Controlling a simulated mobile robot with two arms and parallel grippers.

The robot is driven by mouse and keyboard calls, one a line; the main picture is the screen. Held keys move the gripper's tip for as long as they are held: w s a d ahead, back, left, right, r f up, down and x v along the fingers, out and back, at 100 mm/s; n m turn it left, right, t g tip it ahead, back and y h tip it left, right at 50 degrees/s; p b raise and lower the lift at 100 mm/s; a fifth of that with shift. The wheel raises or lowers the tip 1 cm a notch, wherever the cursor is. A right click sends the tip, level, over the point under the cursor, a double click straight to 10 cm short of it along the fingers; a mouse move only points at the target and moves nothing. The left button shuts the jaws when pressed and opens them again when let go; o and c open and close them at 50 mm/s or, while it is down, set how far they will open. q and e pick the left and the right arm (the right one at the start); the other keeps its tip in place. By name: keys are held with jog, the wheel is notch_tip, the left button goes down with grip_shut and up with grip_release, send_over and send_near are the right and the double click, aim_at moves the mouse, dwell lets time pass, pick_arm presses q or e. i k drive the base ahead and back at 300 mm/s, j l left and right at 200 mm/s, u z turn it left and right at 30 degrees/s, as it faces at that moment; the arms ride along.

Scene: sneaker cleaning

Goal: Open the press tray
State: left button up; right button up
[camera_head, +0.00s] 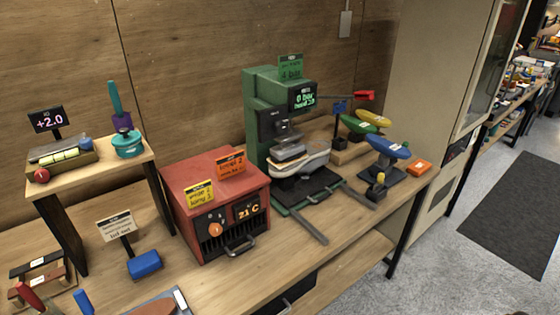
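The green press (262,120) stands on the bench at the centre, with a lit display on its head. Its black tray plate (310,188) lies low under the head, and two dark rails run from the base toward the bench's front edge. A pale, sole-shaped piece (308,160) sits above the plate with a grey block on it. A lever with a red grip (364,95) points right from the press. I cannot tell how far out the tray is. Neither of my grippers is in view.
A red oven box (215,195) with a front handle, reading 21 C, stands left of the press. Coloured shoe shapes on stands (388,147) and an orange block (419,168) are to the right. A small raised shelf (105,170) stands left.

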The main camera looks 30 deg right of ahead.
aim_at(306, 171)
jog(key=z, duration=1.25)
